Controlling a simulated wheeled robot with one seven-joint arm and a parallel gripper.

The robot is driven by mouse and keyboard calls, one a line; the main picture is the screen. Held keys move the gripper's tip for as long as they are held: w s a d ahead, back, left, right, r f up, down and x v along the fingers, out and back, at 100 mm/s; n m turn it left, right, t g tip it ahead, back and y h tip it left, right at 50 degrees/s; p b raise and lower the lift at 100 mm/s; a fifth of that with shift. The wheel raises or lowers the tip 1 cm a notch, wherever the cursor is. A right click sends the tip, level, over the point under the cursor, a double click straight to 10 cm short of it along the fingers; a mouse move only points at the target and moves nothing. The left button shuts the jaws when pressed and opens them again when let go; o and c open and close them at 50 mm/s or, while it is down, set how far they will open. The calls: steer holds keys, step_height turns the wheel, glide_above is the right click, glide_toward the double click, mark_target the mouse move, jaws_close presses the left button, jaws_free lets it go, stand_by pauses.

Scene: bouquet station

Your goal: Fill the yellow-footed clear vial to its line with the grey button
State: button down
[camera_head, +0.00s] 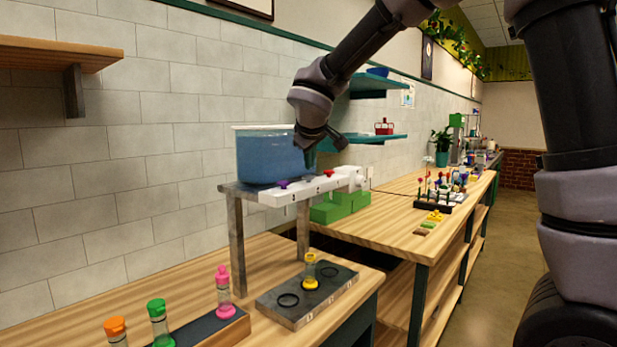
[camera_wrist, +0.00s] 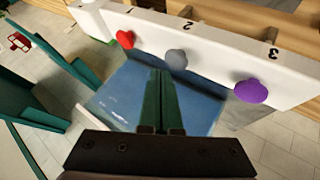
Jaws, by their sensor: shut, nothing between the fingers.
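The yellow-footed clear vial (camera_head: 310,270) stands upright on the middle ring of a dark tray (camera_head: 268,310), below the white button bar (camera_head: 304,188). Its fill line and any liquid are too small to tell. The grey button (camera_wrist: 176,60) sits by the number 2 on the bar in the wrist view, between a red button (camera_wrist: 125,39) and a purple button (camera_wrist: 250,91). My gripper (camera_wrist: 166,74) is shut and empty, its green fingertips just short of the grey button in the picture; I cannot tell if they touch. In the head view my gripper (camera_head: 309,160) is over the tank side of the bar.
A tank of blue water (camera_head: 262,155) stands on a metal stand (camera_head: 238,240) behind the bar. Capped vials, orange, green and pink (camera_head: 223,290), stand at the front left. Green blocks (camera_head: 340,206) lie right of the stand. A teal shelf (camera_head: 375,138) is on the wall.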

mark_target(310, 176)
steer(key=shift+f, duration=0.1)
steer(key=shift+f, duration=0.3)
steer(key=shift+f, duration=0.6)
stand_by(0.8)
steer(key=shift+r, duration=1)
steer(key=shift+r, duration=2.55)
stand_by(1.3)
